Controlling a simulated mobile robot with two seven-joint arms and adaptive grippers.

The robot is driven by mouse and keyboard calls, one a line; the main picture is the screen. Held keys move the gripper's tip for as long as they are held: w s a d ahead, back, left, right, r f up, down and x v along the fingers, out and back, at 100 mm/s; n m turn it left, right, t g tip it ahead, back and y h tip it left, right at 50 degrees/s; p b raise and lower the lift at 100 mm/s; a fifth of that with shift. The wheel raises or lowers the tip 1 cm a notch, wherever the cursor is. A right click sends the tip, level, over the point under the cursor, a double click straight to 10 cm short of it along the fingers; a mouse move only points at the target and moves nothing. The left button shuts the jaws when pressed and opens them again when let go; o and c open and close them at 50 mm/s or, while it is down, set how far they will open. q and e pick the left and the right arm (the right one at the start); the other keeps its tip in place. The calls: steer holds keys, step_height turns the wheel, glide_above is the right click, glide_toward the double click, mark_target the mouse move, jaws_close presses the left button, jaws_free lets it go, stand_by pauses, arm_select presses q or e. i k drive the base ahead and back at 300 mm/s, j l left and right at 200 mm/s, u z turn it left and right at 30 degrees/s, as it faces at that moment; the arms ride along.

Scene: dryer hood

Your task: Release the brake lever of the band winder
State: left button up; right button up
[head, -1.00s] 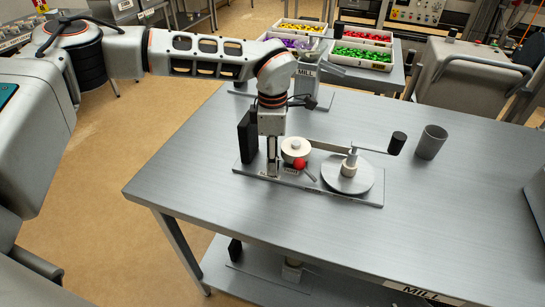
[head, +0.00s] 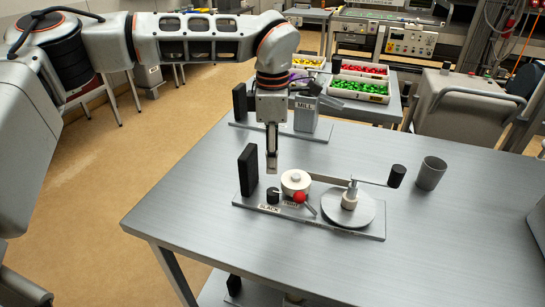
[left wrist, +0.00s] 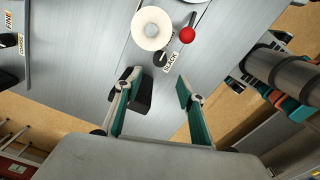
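The band winder's base plate (head: 377,237) lies on the table. It carries a tall black block (head: 248,170), a white spool (head: 295,182), a small black knob (head: 273,196), and a grey disc (head: 365,208) with a crank. The brake lever's red ball (head: 299,197) is beside the spool, near the label. In the left wrist view the red ball (left wrist: 187,35) is right of the spool (left wrist: 151,28), and the black knob (left wrist: 160,59) is below it. My left gripper (head: 272,168) hangs above the black knob. Its fingers (left wrist: 158,80) are apart and empty. My right gripper is out of view.
A grey cup (head: 431,173) stands right of the crank's black handle (head: 397,176). The table's front right is clear. Trays of coloured pieces (head: 358,88) stand on a table behind.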

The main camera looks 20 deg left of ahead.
mark_target(306, 204)
steer(key=k, duration=1)
